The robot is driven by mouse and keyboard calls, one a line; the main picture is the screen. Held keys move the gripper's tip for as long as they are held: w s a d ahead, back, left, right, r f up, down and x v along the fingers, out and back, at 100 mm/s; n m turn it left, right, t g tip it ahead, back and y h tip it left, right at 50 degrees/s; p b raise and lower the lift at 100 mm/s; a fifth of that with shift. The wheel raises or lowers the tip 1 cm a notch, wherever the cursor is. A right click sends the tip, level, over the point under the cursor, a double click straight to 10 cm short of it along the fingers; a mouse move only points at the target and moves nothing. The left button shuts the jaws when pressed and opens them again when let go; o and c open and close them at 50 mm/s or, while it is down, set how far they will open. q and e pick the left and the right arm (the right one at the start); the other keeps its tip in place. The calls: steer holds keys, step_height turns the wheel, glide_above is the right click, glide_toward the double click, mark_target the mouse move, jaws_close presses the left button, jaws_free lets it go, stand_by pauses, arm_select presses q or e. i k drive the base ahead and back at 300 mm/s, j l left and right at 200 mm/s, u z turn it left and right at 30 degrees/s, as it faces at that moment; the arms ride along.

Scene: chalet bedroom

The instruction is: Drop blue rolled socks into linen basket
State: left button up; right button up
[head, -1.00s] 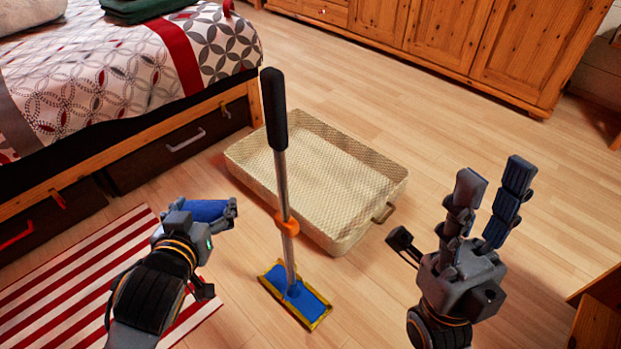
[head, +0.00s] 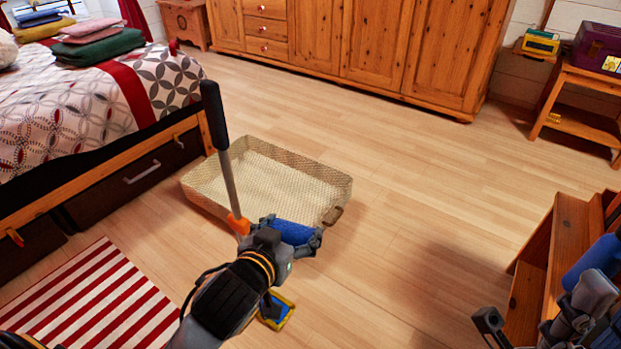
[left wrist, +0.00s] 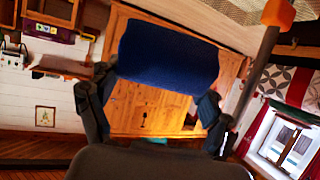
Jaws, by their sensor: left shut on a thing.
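The linen basket (head: 335,190), shallow, beige and woven, sits on the floor in the head view; its visible inside is empty. My left gripper (head: 290,236) is shut on the blue rolled socks (head: 296,231), in front of the basket's near side in the picture. The height above the floor is hard to tell. In the left wrist view the socks (left wrist: 168,55) lie across between the two fingers. My right gripper (head: 540,318) is partly cut off at the lower right; its fingers are spread. A bright blue shape (head: 592,262) beside it is unclear.
A mop handle (head: 214,115) with an orange clip stands before the basket; my left arm partly hides its blue head. A bed (head: 90,95) is at left, a striped rug (head: 95,300) lower left, a wooden cabinet (head: 370,40) behind. Floor right of the basket is clear.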

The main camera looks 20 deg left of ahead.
mark_target(263, 195)
steer(key=i+z, duration=0.25)
steer(key=i, duration=0.45)
steer(key=i+j+z, duration=0.25)
steer(key=i, duration=0.4)
steer(key=i+u, duration=0.2)
steer(key=i, duration=0.3)
steer(key=i+u, duration=0.2)
steer(key=i, duration=0.3)
steer(key=i+l+u, duration=0.2)
steer(key=i, duration=0.25)
steer(key=i+l+u, duration=0.2)
steer(key=i, duration=0.3)
steer(key=u, duration=0.4)
steer(key=i+u, duration=0.15)
steer(key=u, duration=0.7)
steer(key=i+l+u, duration=0.1)
steer(key=u, duration=0.3)
steer(key=i+l+u, duration=0.1)
steer(key=u, duration=0.35)
